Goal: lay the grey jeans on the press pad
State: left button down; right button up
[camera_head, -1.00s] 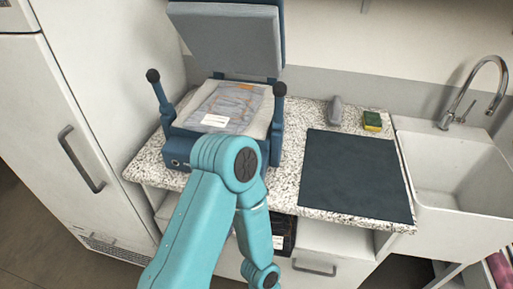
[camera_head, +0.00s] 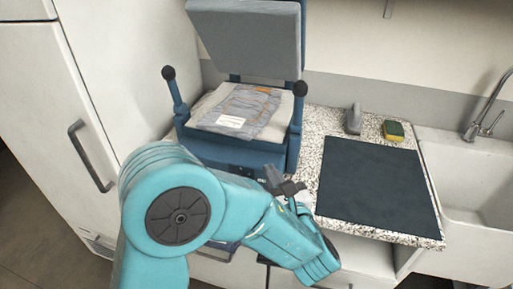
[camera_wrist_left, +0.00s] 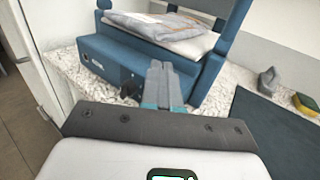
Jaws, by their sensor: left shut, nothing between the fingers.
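The grey jeans (camera_head: 240,109) lie folded flat on the light press pad (camera_head: 205,103) of a blue press, with a white label and an orange patch on top. The press lid (camera_head: 247,38) stands raised behind them. In the left wrist view the jeans (camera_wrist_left: 158,24) also rest on the pad (camera_wrist_left: 196,45). My left gripper (camera_head: 283,185) is in front of the press, below the pad and apart from the jeans. Its fingers (camera_wrist_left: 162,68) are shut with nothing between them. My right gripper is not in view.
A dark mat (camera_head: 376,187) lies on the speckled counter right of the press. A grey object (camera_head: 354,119) and a yellow-green sponge (camera_head: 393,130) stand behind it. A sink (camera_head: 468,190) is at the right. A white cabinet (camera_head: 95,75) with a handle closes off the left.

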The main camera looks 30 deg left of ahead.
aim_at(254, 140)
pick_arm(q)
jog(key=p+x, duration=0.1)
jog(key=x, duration=0.9)
jog(key=shift+a+p, duration=0.1)
jog(key=shift+p, duration=0.3)
jog(key=shift+w+f, duration=0.1)
jog(key=shift+b+x, duration=0.6)
jog(key=shift+x, duration=0.15)
jog(key=shift+w+a, duration=0.15)
